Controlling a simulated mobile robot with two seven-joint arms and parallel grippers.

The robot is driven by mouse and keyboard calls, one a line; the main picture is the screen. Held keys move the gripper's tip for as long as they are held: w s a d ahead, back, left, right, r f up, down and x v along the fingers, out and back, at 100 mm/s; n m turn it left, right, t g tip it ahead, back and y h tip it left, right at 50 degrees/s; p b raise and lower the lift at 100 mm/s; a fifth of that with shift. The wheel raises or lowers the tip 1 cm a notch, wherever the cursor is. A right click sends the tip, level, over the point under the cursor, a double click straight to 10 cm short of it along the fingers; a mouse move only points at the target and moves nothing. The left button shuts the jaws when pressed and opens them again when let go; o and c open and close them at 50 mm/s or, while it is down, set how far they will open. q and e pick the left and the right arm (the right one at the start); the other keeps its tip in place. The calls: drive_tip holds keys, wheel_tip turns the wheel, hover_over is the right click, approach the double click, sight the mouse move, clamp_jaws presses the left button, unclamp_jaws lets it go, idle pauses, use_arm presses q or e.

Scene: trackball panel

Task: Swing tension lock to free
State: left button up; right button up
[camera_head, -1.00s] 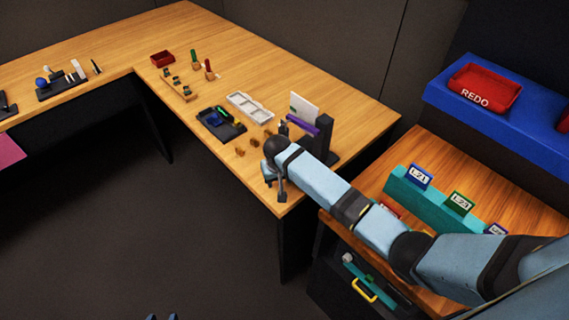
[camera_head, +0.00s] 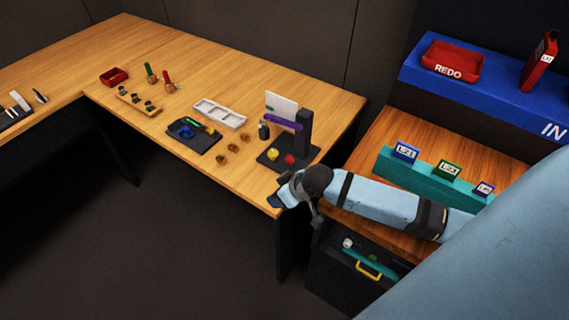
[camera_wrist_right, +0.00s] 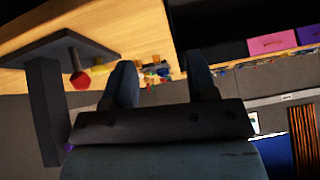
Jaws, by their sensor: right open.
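A dark fixture (camera_head: 304,130) stands near the right end of the desk, with an upright post, a purple bar (camera_head: 284,123) and a pale upright card (camera_head: 281,106). A red knob (camera_head: 290,159) and a yellow ball (camera_head: 272,154) sit on its base. I cannot tell which part is the tension lock. My right gripper (camera_head: 284,201) is at the desk's front right corner, apart from the fixture. In the right wrist view the gripper (camera_wrist_right: 162,75) is open with nothing between its fingers; the dark post (camera_wrist_right: 42,110) and red knob (camera_wrist_right: 80,80) show to the left.
A dark tray (camera_head: 195,136) with blue and green parts, a white compartment tray (camera_head: 219,114) and several brown pieces (camera_head: 220,162) lie left of the fixture. A red REDO bin (camera_head: 452,64) sits on the blue shelf.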

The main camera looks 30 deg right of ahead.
sight(292, 160)
drive_tip(key=w+d+r+m+g+h, duration=0.1)
drive_tip(key=w+d+r, duration=0.25)
drive_tip(key=d, duration=0.25)
drive_tip(key=w+d+r+g+h, duration=0.1)
drive_tip(key=w+d+r+h, duration=0.15)
drive_tip(key=d+r, duration=0.2)
drive_tip(key=shift+y, duration=0.35)
drive_tip(key=x, duration=1.4)
drive_tip(key=shift+s+d+f, duration=0.15)
drive_tip(key=shift+s+d, duration=0.05)
drive_tip(key=shift+d, duration=0.15)
